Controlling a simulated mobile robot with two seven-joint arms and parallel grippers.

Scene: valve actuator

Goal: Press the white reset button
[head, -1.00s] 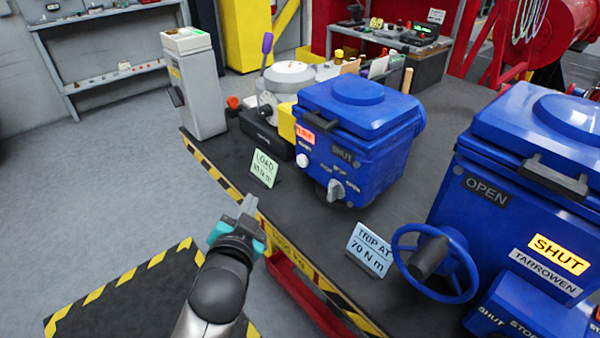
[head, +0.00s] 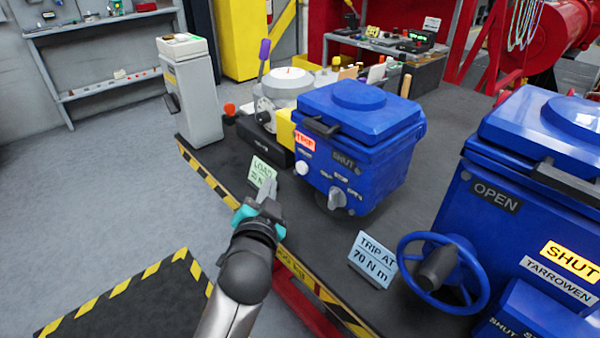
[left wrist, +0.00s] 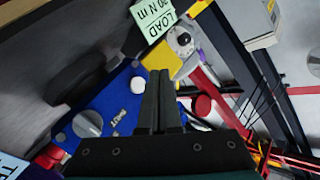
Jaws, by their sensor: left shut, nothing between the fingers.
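The white reset button (head: 302,168) is a small round knob on the front of the smaller blue actuator box (head: 365,160), below a lit red TRIP label (head: 305,141). In the left wrist view the white button (left wrist: 138,85) shows just left of the fingers. My left gripper (head: 270,190) is shut and empty, in front of the box and to the lower left of the button, apart from it. In the left wrist view its closed fingers (left wrist: 158,85) point toward the blue panel. My right gripper is not in view.
A grey selector knob (head: 338,197) sits right of the button. A LOAD card (head: 262,173) stands near my left gripper, and a TRIP AT 70 N m card (head: 372,258) stands to the right. A larger blue actuator with a handwheel (head: 440,268) fills the right.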

